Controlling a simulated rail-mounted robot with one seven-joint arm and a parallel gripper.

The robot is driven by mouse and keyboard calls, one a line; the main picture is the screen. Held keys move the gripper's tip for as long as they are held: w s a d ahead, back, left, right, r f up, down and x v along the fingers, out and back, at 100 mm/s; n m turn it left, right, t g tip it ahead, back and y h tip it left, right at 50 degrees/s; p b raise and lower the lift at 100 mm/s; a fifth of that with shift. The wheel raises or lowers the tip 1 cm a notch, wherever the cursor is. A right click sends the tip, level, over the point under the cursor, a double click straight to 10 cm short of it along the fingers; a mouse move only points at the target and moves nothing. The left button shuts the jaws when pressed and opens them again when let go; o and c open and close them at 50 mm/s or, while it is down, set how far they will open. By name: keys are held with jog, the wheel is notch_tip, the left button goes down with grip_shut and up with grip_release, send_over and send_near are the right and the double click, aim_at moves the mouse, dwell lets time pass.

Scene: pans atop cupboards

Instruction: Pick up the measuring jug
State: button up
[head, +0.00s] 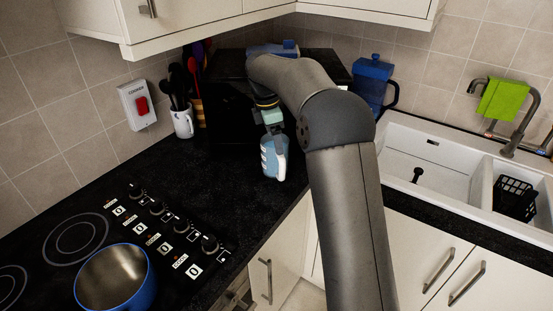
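A small light-blue and white jug with a handle on its right side (267,160), likely the measuring jug, is at the front of the black microwave, by the worktop edge. I cannot tell whether it rests on the worktop. My gripper (275,138) points down at the top of the jug, and its fingers overlap the rim in the picture. The fingers are small and partly hidden, so I cannot tell whether they are open or shut on it.
A black microwave (228,121) stands behind my gripper. A mug with utensils (183,123) is left of it, and a blue lidded jug (371,82) is right. A blue pan (146,288) sits on the hob. A sink (405,150) is at right. Cupboards (190,25) hang above.

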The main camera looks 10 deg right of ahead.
aim_at(281, 160)
jog(key=f, duration=0.2)
jog(key=d+f+p, duration=0.1)
jog(key=f, duration=0.5)
jog(key=shift+s+d+f+p, duration=0.1)
jog(key=shift+s+d+p, duration=0.25)
jog(key=shift+f, duration=0.55)
jog(key=shift+w+r, duration=0.1)
jog(key=c, duration=1.7)
jog(key=shift+o, duration=0.2)
jog(key=shift+r, duration=0.1)
